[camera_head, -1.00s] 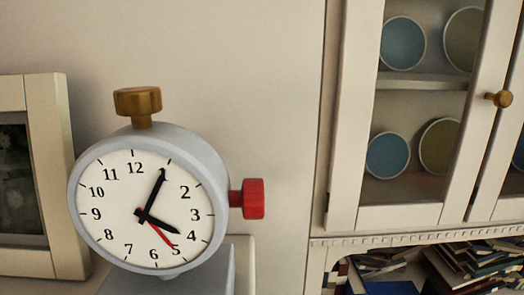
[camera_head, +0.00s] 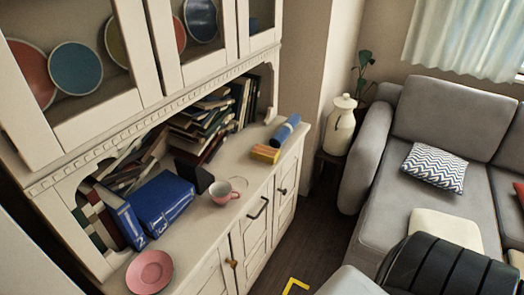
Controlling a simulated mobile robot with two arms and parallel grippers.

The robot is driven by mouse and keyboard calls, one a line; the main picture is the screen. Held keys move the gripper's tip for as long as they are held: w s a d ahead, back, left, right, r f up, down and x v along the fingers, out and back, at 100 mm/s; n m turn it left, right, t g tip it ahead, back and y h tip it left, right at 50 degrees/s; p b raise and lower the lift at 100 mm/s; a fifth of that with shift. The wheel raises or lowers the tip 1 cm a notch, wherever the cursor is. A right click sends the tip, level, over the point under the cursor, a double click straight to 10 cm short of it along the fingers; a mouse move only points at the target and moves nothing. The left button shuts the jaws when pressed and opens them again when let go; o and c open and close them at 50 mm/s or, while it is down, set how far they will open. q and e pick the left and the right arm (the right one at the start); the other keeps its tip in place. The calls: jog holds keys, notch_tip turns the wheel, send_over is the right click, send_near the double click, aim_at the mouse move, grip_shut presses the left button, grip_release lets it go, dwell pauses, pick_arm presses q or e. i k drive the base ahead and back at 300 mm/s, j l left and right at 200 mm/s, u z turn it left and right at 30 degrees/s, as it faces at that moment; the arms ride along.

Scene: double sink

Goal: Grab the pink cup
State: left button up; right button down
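A pink cup (camera_head: 222,194) stands upright on the countertop of a white cabinet (camera_head: 190,241), left of the middle of the view. Its handle points toward the front edge. A blue box-like binder (camera_head: 163,204) is beside it on the left, and a small dark object (camera_head: 194,176) is just behind it. Neither of my grippers is in view.
A pink plate (camera_head: 149,272) lies near the counter's front left end. Yellow (camera_head: 265,153) and blue (camera_head: 286,131) objects lie toward the right end. Books (camera_head: 201,126) fill the back shelf. A grey sofa (camera_head: 442,130) stands right; dark floor (camera_head: 318,231) lies between.

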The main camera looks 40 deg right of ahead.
aim_at(221, 192)
jog(key=k+l+z, duration=0.1)
jog(key=z, duration=0.8)
jog(key=l+z, duration=0.3)
jog(key=i+j, duration=0.05)
